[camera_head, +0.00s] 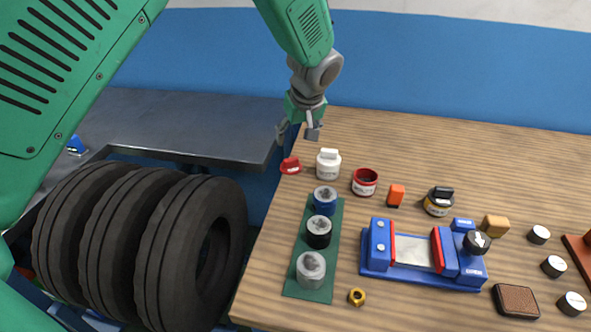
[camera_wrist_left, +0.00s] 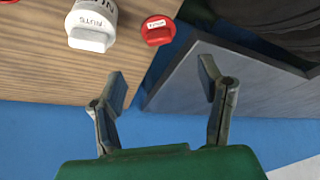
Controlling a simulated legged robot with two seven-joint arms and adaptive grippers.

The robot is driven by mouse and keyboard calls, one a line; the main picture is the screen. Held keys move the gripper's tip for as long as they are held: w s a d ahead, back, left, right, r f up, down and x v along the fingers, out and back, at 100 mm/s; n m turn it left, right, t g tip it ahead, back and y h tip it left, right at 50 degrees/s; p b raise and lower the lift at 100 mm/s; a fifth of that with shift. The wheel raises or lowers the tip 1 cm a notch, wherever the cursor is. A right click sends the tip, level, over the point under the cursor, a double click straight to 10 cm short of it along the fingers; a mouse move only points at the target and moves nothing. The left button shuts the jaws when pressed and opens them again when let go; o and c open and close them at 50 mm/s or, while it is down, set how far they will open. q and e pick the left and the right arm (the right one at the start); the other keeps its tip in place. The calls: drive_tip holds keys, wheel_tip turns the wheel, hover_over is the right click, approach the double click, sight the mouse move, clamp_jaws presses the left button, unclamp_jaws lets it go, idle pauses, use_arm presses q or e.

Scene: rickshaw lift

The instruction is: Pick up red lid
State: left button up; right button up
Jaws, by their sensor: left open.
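The red lid (camera_head: 290,165) lies near the left edge of the wooden table, beside a white jar with a white lid (camera_head: 328,163). In the left wrist view the red lid (camera_wrist_left: 158,30) carries a small white label, and the white jar (camera_wrist_left: 93,22) is to its left. My left gripper (camera_head: 298,132) is open and empty, behind the lid in the head view and apart from it. In the left wrist view its fingers (camera_wrist_left: 162,90) are spread, with the lid beyond them. An open red jar (camera_head: 364,181) stands right of the white jar. My right gripper is not in view.
A green holder (camera_head: 293,283) with several jars, a blue and red vise (camera_head: 415,279) and small blocks occupy the table. Large black tires (camera_head: 205,250) stand left of it, by a grey bench (camera_head: 190,125). The table's back right is clear.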

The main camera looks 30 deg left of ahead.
use_arm(q)
hover_over(293, 159)
drive_tip(key=s, duration=0.3)
drive_tip(key=f, duration=0.6)
drive_tip(key=shift+w+d+f, duration=0.1)
drive_tip(key=shift+w+f, duration=0.1)
drive_tip(key=shift+w+d+f, duration=0.35)
drive_tip(key=shift+d+f, duration=0.3)
drive_tip(key=x, duration=0.2)
drive_tip(key=a+x, duration=0.1)
drive_tip(key=x, duration=0.2)
drive_tip(key=shift+w+r, duration=0.2)
drive_tip(key=shift+a+f, duration=0.2)
drive_tip(key=shift+a, duration=0.05)
drive_tip(key=shift+d+r, duration=0.1)
drive_tip(key=shift+d, duration=0.4)
drive_tip(key=c, duration=0.7)
drive_tip(key=shift+d+r, duration=0.1)
drive_tip(key=shift+d, duration=0.05)
drive_tip(key=shift+c, duration=0.2)
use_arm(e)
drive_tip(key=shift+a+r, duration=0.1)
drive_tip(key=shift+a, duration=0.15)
